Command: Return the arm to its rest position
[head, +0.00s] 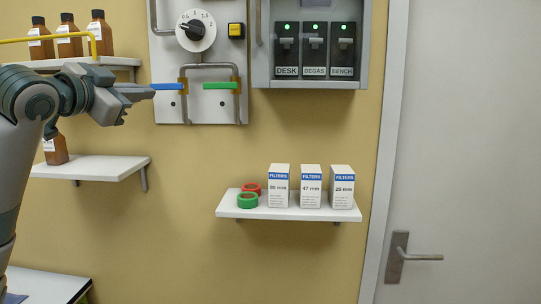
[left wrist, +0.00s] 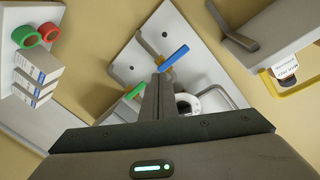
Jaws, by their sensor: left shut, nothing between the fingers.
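My left arm comes in from the left in the head view, with its gripper (head: 146,94) in front of the valve panel. The gripper is shut and empty, its tips close to the blue valve handle (head: 168,86); whether they touch it cannot be told from the head view. In the left wrist view the shut fingers (left wrist: 157,84) point at the panel, and the blue handle (left wrist: 174,57) shows just beyond them. The green valve handle (head: 220,85) is to the right of the blue one. My right gripper is not in view.
A dial (head: 196,31) sits above the valves. A switch box (head: 314,45) with several green lights is to the right. Brown bottles (head: 69,38) stand on a railed upper shelf. A lower shelf (head: 288,211) holds filter boxes and tape rolls. A door (head: 465,150) is far right.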

